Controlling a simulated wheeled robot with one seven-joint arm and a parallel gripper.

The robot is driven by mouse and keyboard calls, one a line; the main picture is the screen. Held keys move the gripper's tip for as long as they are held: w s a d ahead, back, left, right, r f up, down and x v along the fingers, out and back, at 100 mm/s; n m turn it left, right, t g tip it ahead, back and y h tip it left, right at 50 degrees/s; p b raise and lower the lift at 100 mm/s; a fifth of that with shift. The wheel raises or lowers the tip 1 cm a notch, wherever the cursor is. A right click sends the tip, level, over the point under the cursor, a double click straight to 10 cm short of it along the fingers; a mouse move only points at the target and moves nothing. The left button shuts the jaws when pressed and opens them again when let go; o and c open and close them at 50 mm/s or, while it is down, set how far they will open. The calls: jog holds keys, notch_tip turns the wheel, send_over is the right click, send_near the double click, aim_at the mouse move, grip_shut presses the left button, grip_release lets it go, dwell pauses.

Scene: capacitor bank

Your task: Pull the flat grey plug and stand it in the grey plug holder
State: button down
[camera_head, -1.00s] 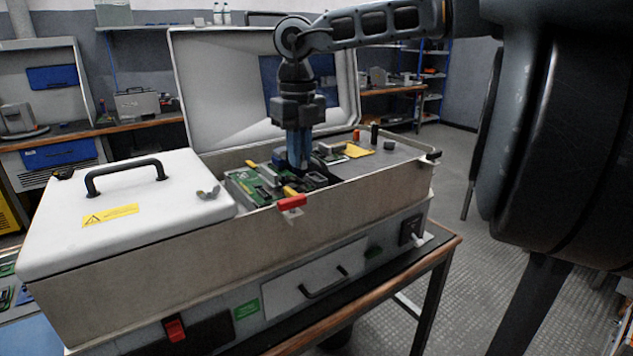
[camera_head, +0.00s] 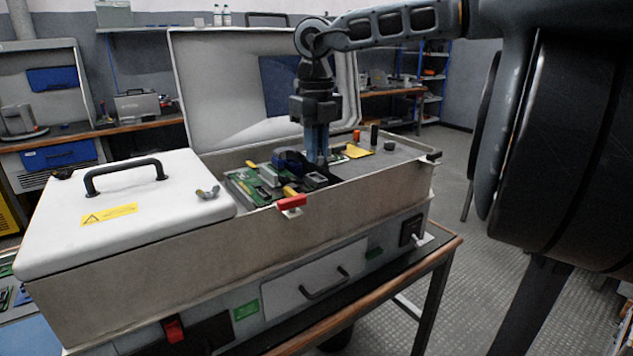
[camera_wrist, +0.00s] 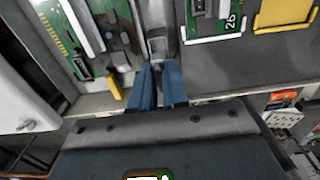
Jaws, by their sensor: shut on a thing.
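My gripper (camera_head: 317,160) points straight down over the open case, its blue fingers close together. In the wrist view the fingers (camera_wrist: 158,75) are shut on a grey piece (camera_wrist: 157,47), which seems to be the flat grey plug. The fingers hide much of it, and I cannot tell how far it is from the surface below. A small grey-topped block (camera_head: 314,179) sits just below and in front of the fingers in the head view. I cannot tell whether it is the plug holder.
A green circuit board (camera_head: 255,185) lies left of my gripper. A yellow card (camera_head: 357,151) and upright orange and black parts stand to the right. The case's front wall (camera_head: 330,202) has a red clip (camera_head: 291,202). The raised lid (camera_head: 225,95) stands behind.

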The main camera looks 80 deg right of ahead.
jog(key=shift+f, duration=0.15)
jog(key=shift+f+b, duration=0.35)
jog(key=shift+b, duration=0.1)
jog(key=shift+f+b, duration=1.35)
jog(key=shift+f, duration=0.05)
dwell(0.7)
jog(key=c, duration=1.1)
grip_release()
jog(key=shift+o, duration=0.2)
jog(key=shift+r, duration=0.1)
notch_tip(320, 180, up, 8)
jog(key=p, duration=0.4)
